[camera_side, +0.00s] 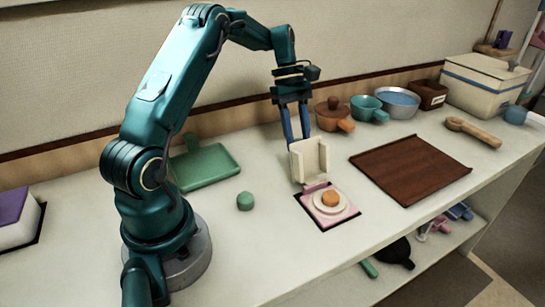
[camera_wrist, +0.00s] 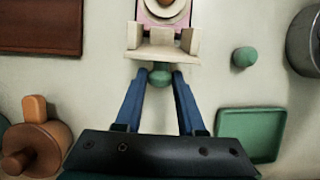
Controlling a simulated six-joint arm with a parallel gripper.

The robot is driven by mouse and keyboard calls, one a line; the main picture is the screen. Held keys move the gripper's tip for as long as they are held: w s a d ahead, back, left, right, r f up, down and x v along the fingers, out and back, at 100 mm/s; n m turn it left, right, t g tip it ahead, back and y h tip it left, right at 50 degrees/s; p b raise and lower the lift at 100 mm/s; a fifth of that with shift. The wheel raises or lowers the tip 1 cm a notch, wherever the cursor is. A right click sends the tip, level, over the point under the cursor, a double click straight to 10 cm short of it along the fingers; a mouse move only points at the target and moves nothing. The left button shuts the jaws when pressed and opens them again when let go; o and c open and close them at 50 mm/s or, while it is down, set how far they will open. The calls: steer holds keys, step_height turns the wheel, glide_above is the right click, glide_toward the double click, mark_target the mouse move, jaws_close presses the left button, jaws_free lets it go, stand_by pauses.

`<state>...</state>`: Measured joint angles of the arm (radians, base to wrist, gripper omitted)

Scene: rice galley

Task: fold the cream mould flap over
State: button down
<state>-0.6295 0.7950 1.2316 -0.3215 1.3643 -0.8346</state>
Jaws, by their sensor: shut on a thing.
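The cream mould flap (camera_side: 309,160) stands roughly upright at the back edge of the pink mould base (camera_side: 309,213). A pale round disc with an orange piece (camera_side: 330,198) sits on the base, in front of the flap. In the wrist view the flap (camera_wrist: 161,52) shows from behind, with a green knob (camera_wrist: 160,77) on its near side. My gripper (camera_side: 298,138) reaches down behind the flap. In the wrist view its blue fingers (camera_wrist: 157,75) lie either side of the knob, shut on it. The knob is hidden in the side view.
A green ball (camera_side: 245,201) and a green tray (camera_side: 212,166) lie left of the mould. A dark brown board (camera_side: 411,168) lies to the right. A brown lidded pot (camera_side: 332,112) stands behind, beside a green pot (camera_side: 368,107). The counter in front of the mould is clear.

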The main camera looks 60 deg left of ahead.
steer(key=shift+s, duration=0.1)
stand_by(0.8)
steer(key=shift+d+r+y, duration=0.9)
steer(key=shift+d+y, duration=0.1)
steer(key=shift+y, duration=0.2)
steer(key=d+y, duration=0.3)
steer(key=d+r+y, duration=0.1)
steer(key=d+y, duration=0.6)
steer(key=shift+d+r+y, duration=0.15)
steer(key=shift+y, duration=0.25)
steer(key=d+y, duration=0.1)
steer(key=d+f+y, duration=0.1)
steer(key=shift+d+f+y, duration=0.1)
steer(key=shift+d+y, duration=0.05)
steer(key=shift+y, duration=0.25)
steer(key=shift+d+f+y, duration=0.5)
steer(key=shift+d+y, duration=0.1)
steer(key=shift+y, duration=0.3)
steer(key=c, duration=0.5)
jaws_free()
